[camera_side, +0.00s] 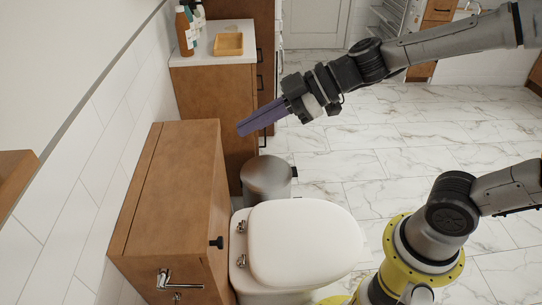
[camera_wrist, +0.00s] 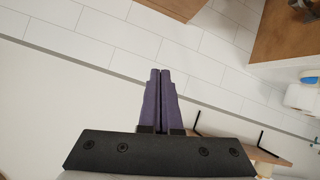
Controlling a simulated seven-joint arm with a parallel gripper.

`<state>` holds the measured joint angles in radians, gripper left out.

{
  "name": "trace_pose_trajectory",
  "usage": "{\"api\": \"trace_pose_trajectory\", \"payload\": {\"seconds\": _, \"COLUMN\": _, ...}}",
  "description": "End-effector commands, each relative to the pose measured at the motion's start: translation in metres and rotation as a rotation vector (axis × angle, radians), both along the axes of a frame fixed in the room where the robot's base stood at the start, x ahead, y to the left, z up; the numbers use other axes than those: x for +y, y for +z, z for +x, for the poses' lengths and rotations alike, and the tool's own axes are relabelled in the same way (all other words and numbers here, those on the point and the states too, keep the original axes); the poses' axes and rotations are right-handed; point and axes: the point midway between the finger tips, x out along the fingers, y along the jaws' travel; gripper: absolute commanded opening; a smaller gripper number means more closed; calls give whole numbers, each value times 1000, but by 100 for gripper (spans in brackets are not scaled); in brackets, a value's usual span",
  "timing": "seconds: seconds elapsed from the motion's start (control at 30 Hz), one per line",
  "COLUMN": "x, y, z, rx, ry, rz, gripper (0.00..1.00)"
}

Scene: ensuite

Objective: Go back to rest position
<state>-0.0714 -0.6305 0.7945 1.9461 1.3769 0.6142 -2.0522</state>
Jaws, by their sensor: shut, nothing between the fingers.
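My gripper (camera_side: 241,129) has purple fingers and is shut and empty. In the side view it is held in the air, pointing left and slightly down, with the wooden cabinet (camera_side: 165,195) below and to its left. The wrist view also shows the closed fingers (camera_wrist: 160,72) side by side, with white wall tiles beyond them. My arm reaches in from the upper right.
A toilet with a white lid (camera_side: 303,243) stands at the bottom centre, and a metal bin (camera_side: 267,180) is behind it. A counter (camera_side: 217,58) holds bottles (camera_side: 186,29) and a tan tray (camera_side: 228,44). The marble floor (camera_side: 400,140) is clear at centre right.

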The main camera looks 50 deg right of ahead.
Motion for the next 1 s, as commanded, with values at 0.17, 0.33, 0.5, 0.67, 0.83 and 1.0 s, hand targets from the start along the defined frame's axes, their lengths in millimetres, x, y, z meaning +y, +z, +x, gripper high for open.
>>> {"api": "trace_pose_trajectory", "payload": {"seconds": 0.17, "x": -21, "y": 28, "z": -56, "rx": 90, "ry": -43, "rz": -47, "gripper": 0}}
{"api": "trace_pose_trajectory", "payload": {"seconds": 0.33, "x": -50, "y": 28, "z": -103, "rx": 213, "ry": -175, "rz": -103, "gripper": 0}}
{"api": "trace_pose_trajectory", "payload": {"seconds": 0.5, "x": -87, "y": 16, "z": -140, "rx": 332, "ry": -385, "rz": -144, "gripper": 0}}
{"api": "trace_pose_trajectory", "payload": {"seconds": 0.67, "x": -122, "y": 0, "z": -165, "rx": 436, "ry": -626, "rz": -152, "gripper": 0}}
{"api": "trace_pose_trajectory", "payload": {"seconds": 0.83, "x": -147, "y": -17, "z": -180, "rx": 540, "ry": -850, "rz": -120, "gripper": 0}}
{"api": "trace_pose_trajectory", "payload": {"seconds": 1.0, "x": -151, "y": -17, "z": -182, "rx": 588, "ry": -966, "rz": -41, "gripper": 0}}
